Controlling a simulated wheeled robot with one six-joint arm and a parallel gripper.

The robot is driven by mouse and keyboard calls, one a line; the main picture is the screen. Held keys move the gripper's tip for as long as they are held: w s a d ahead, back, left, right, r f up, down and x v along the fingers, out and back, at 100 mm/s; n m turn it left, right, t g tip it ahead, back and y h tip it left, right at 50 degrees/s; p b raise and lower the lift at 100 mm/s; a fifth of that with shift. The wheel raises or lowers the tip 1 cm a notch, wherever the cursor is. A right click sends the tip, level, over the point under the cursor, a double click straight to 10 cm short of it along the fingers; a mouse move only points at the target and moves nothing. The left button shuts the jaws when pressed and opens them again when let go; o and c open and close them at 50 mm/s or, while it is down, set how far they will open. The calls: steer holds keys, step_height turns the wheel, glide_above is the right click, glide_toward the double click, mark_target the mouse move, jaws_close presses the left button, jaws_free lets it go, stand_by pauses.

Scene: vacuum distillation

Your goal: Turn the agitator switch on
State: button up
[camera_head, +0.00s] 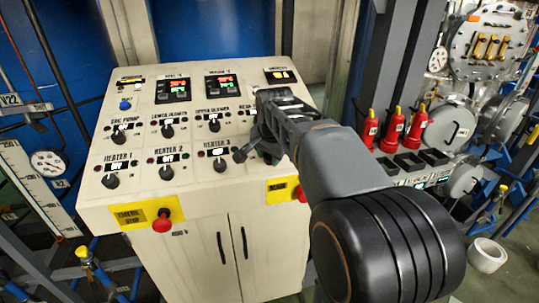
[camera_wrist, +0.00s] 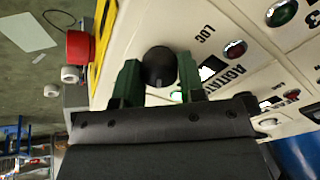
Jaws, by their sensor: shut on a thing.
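The cream control panel (camera_head: 100,190) stands in the middle of the head view, with black rotary knobs in rows. In the wrist view the black agitator switch knob (camera_wrist: 158,62) sits beside a label that reads partly as AGITATOR. My gripper (camera_wrist: 158,78) has its green fingers on both sides of this knob and is shut on it. In the head view my gripper (camera_head: 259,146) reaches the right part of the panel, and my arm hides the agitator switch there. The small display (camera_wrist: 208,70) by the knob is partly covered by a finger, so its reading cannot be told.
The heater 3 knob (camera_head: 220,164) is close to the left of my gripper. A red button (camera_wrist: 80,45) on a yellow plate is near the left finger. Red bottles (camera_head: 392,128) stand right of the panel, behind my arm.

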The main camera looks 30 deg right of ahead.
steer(key=o, duration=0.9)
steer(key=v, duration=1.4)
steer(key=shift+w+f, duration=0.1)
step_height(320, 180, down, 9)
steer(key=a+n, duration=0.1)
steer(key=n, duration=0.6)
steer(key=s+a+f+n, duration=0.1)
steer(key=s+a+f, duration=0.1)
steer(key=s+f, duration=0.2)
steer(key=s+a+f+n, duration=0.2)
steer(key=s+f, duration=0.2)
steer(key=f, duration=0.1)
steer(key=s+a+f+n+y, duration=0.1)
steer(key=s+a+f+n, duration=0.1)
steer(key=f, duration=0.3)
steer(key=shift+s+a+f, duration=0.15)
steer(key=shift+s+a, duration=0.45)
steer(key=shift+s, duration=0.3)
